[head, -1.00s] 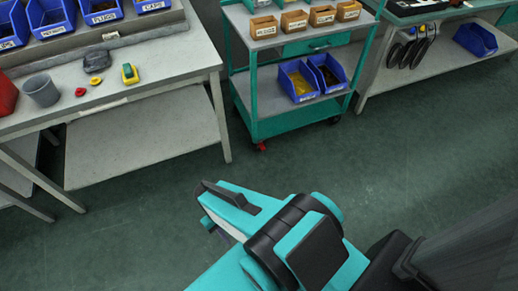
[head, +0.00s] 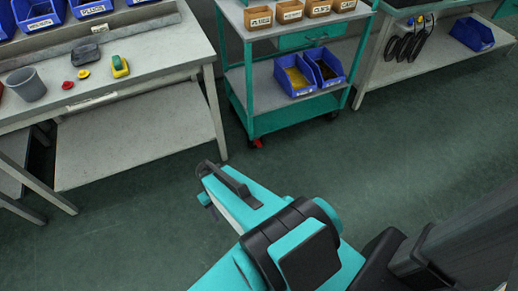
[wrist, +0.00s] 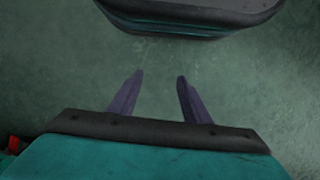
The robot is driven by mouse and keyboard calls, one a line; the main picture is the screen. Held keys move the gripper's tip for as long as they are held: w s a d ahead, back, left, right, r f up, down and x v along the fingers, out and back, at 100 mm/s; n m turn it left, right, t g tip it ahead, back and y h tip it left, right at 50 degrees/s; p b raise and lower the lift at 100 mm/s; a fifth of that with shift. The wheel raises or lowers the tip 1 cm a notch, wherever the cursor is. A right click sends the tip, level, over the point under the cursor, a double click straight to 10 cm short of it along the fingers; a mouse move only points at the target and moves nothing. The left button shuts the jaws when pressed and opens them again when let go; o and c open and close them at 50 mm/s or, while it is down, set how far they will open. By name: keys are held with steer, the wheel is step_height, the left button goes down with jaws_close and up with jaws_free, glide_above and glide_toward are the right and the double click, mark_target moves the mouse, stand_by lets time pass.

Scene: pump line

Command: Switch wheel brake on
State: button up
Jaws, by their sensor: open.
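The teal trolley (head: 252,100) stands in the upper middle of the head view. A small red part, the wheel brake (head: 258,143), shows at its front left caster, low on the floor. My gripper (wrist: 158,82) is open and empty in the wrist view, its two dark fingers apart over the green floor.
A grey workbench (head: 150,60) with blue bins, a grey cup (head: 27,84) and small parts stands at left. The trolley holds two blue bins (head: 296,75) below. Another bench (head: 400,65) is at right. Floor before the trolley is clear.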

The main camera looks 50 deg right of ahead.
mark_target(259, 145)
steer(key=w+d+f+m+t+b, duration=0.15)
steer(key=w+d+f+b, duration=0.3)
steer(key=w+d, duration=0.5)
steer(key=w+d+f+t+b, duration=0.35)
steer(key=w+d+b, duration=0.3)
steer(key=d, duration=0.65)
steer(key=w+d+m+t+h+b, duration=0.2)
steer(key=d+b, duration=0.6)
steer(key=d, duration=1.6)
steer(key=shift+w+d+h, duration=0.25)
steer(key=shift+w+h, duration=0.15)
steer(key=shift+w, duration=0.4)
steer(key=shift+f, duration=0.15)
steer(key=b+x, duration=0.1)
steer(key=x, duration=0.5)
steer(key=b+x, duration=0.2)
steer(key=x, duration=0.5)
steer(key=shift+w+f, duration=0.25)
steer(key=shift+w, duration=0.1)
steer(key=shift+a, duration=0.1)
